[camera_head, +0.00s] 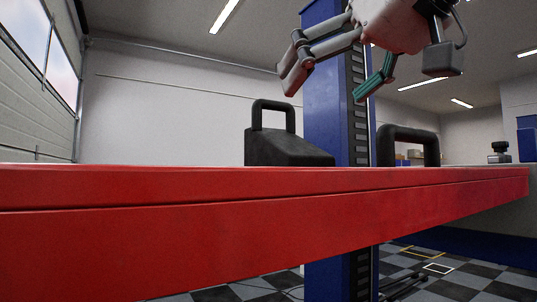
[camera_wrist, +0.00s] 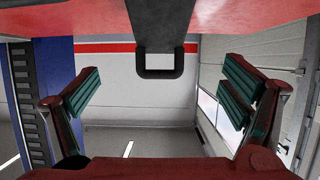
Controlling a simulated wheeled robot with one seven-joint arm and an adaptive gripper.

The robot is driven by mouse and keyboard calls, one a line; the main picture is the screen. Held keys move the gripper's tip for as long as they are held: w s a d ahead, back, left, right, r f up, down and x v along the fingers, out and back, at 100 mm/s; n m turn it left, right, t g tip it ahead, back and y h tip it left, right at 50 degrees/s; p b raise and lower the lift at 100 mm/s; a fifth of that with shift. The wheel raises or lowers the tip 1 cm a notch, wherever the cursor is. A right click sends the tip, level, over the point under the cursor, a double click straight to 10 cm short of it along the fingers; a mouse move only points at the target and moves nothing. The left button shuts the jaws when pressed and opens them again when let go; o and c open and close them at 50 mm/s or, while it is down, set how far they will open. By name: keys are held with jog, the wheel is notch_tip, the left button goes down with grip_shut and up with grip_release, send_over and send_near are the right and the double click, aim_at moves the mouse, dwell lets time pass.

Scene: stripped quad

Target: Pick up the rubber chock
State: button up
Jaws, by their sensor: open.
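A black rubber chock (camera_head: 290,150) with a sloped body and a looped handle on top stands on the red surface (camera_head: 250,190) in the head view. In the wrist view a dark object with a looped handle (camera_wrist: 160,73) hangs from the top edge, the picture being upside down; it looks like the chock. My gripper (camera_head: 328,87) is open and empty, above and to the right of the chock in the head view. In the wrist view its green-padded fingers (camera_wrist: 165,95) are spread on either side, with the handle between them in the picture, apart from both.
A second black handle (camera_head: 408,135) rises right of the blue column (camera_head: 325,120); its base is hidden behind the red edge. A small dark knob-like item (camera_head: 500,153) is at the far right. The surface left of the chock looks clear.

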aim_at(281, 135)
jog(key=x, duration=1.3)
jog(key=shift+w+a+f+p, duration=0.15)
jog(key=shift+w+p, duration=0.15)
jog(key=shift+w, duration=0.05)
jog(key=c, duration=1.8)
